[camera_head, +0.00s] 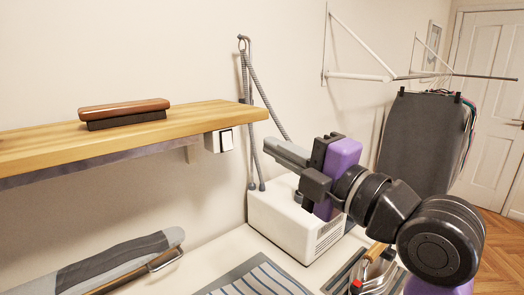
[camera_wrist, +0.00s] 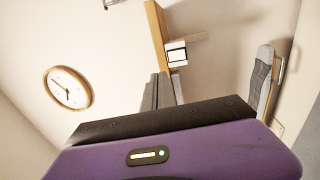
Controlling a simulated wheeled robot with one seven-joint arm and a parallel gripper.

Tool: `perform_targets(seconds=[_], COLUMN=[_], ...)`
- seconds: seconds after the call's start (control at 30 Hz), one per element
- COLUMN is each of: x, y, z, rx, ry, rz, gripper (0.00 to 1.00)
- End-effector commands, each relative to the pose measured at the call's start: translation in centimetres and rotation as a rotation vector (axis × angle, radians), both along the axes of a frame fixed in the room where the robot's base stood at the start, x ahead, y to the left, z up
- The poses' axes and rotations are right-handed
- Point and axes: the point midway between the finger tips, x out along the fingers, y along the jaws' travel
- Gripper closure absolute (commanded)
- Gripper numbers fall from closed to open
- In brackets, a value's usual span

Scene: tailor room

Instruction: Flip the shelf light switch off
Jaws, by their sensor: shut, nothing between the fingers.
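The shelf light switch (camera_head: 226,140) is a small white rocker in a pale box under the right end of the wooden shelf (camera_head: 190,121). It also shows in the wrist view (camera_wrist: 177,55), just beyond my fingertips and a little to the right. My gripper (camera_head: 268,146) is shut and empty, its grey fingers pointing left towards the switch. In the head view a gap shows between the fingertips and the switch, so they are apart. Which way the rocker is tipped is too small to tell.
A brown-backed brush (camera_head: 123,112) lies on the shelf. Grey hoses (camera_head: 248,110) hang from a wall hook near the shelf end, behind my gripper. A white box-shaped unit (camera_head: 290,222) stands on the table below. A sleeve board (camera_head: 115,262) is at lower left.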

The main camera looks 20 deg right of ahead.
Motion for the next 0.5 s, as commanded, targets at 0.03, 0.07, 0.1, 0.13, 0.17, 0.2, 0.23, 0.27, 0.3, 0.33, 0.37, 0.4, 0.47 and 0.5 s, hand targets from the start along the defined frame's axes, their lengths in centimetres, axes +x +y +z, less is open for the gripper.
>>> perform_targets(seconds=[0.03,0.07,0.1,0.13,0.17,0.2,0.23,0.27,0.3,0.33,0.37,0.4,0.47,0.5], x=[-0.7,-1.0,-1.4,-1.6,-1.8,-2.0,-2.1,-2.2,-2.2,-2.2,-2.2,-2.2,-2.2,-2.2], y=[-0.3,-0.4,-0.5,-0.6,-0.6,-0.7,-0.7,-0.7,-0.7,-0.7,-0.7,-0.7,-0.7,-0.7], z=[0.0,0.1,0.2,0.2,0.2,0.2,0.3,0.3,0.3,0.3,0.3,0.3,0.3,0.3], rx=[0.0,0.0,0.001,0.001,0.0,0.0,0.0,0.0,0.0,0.0,0.001,0.001,0.001,0.001], ry=[-0.002,-0.002,-0.002,-0.002,-0.001,0.0,0.0,-0.001,-0.001,0.0,0.0,0.0,0.0,0.0], rz=[-0.001,-0.001,-0.001,-0.001,-0.001,0.0,0.001,0.001,0.001,0.001,0.001,0.001,0.001,0.001], gripper=[1.0,1.0,1.0,1.0,1.0,1.0,1.0,1.0,1.0,1.0,1.0,1.0,1.0,1.0])
